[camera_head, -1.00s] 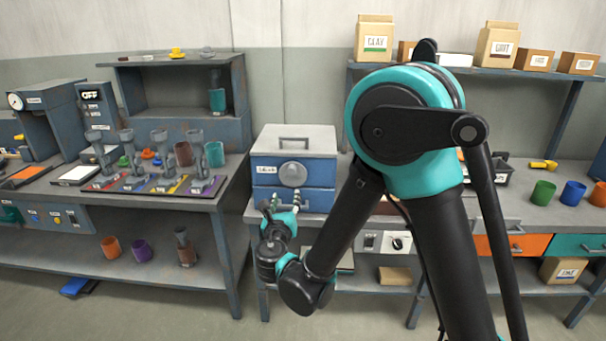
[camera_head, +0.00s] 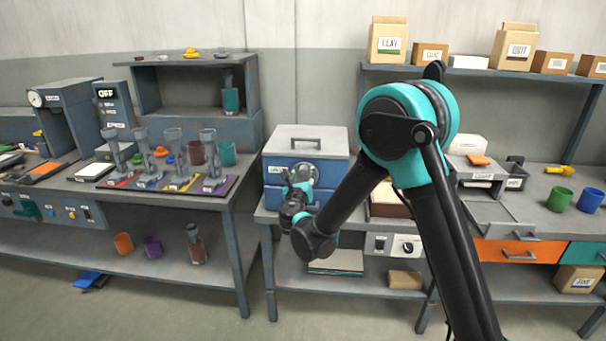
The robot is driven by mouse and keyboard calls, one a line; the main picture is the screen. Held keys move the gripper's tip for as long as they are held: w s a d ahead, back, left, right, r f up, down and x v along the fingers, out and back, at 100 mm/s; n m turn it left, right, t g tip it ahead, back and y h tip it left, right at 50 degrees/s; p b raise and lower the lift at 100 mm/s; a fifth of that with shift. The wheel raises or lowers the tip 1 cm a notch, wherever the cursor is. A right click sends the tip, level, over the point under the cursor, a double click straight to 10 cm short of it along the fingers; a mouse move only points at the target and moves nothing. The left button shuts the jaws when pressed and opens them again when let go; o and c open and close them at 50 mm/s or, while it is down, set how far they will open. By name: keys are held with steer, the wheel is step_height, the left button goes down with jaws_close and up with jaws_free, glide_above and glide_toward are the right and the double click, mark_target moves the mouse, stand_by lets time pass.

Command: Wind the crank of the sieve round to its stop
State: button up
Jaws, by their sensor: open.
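The sieve looks to be the blue box (camera_head: 335,172) with a grey lid and a top handle, standing on the middle bench; its front label is too small to read. A round grey part (camera_head: 305,170), probably the crank hub, is on its front face. My gripper (camera_head: 300,182) is open, right in front of this face at the lower left of the round part. The gripper and wrist hide much of the lower front, including any crank handle. I cannot tell whether the fingers touch the crank.
A bench on the left holds several grey tools on a coloured mat (camera_head: 232,190) and a shelf unit (camera_head: 195,101). Right of the box are a grey device (camera_head: 483,173), a green cup (camera_head: 560,200) and a blue cup (camera_head: 590,200). Bags and boxes stand on the upper shelf (camera_head: 480,72).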

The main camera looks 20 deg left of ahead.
steer(key=shift+w+a, duration=0.15)
steer(key=shift+w, duration=0.55)
steer(key=shift+c, duration=0.4)
jaws_close()
